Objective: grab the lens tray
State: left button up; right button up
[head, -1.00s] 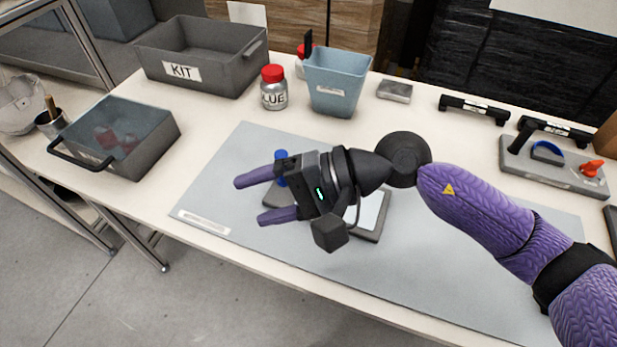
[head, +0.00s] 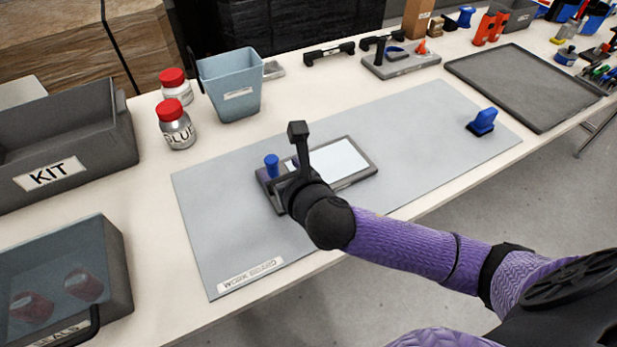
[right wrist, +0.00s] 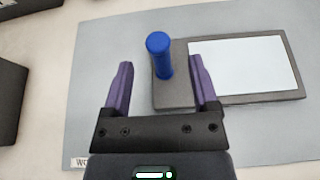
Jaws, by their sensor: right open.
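The lens tray (head: 350,163) lies on the grey work board, a dark flat tray with a pale panel and an upright blue handle (head: 271,165) at its left end. In the right wrist view the tray (right wrist: 300,82) and its blue handle (right wrist: 160,56) lie ahead of my right gripper (right wrist: 163,75). The gripper is open, its purple fingers spread with the handle showing between them, near the right finger. I cannot tell whether they touch. In the head view my wrist hides the fingers and part of the tray. My left gripper is not in view.
The work board (head: 215,215) is clear around the tray, apart from a blue-handled tool (head: 482,122) at right. Glue bottles (head: 177,126), a blue bin (head: 230,85), a KIT bin (head: 60,150) and a seals bin (head: 115,270) stand left and behind.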

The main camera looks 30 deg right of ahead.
aim_at(268, 160)
jog(key=w+f+b, duration=0.1)
jog(key=w, duration=0.1)
jog(key=w+f+b, duration=0.1)
jog(key=w, duration=0.1)
jog(key=w+f+b, duration=0.1)
jog(key=f, duration=0.1)
jog(key=shift+w+d+b, duration=0.4)
jog(key=shift+w+a, duration=0.35)
jog(key=shift+a, duration=0.15)
jog(key=shift+w+a+r, duration=0.1)
jog(key=shift+a, duration=0.2)
jog(key=shift+d, duration=0.25)
jog(key=shift+r, duration=0.15)
jog(key=shift+c, duration=0.4)
jog(key=c, duration=0.7)
grip_shut()
jog(key=shift+r, duration=0.1)
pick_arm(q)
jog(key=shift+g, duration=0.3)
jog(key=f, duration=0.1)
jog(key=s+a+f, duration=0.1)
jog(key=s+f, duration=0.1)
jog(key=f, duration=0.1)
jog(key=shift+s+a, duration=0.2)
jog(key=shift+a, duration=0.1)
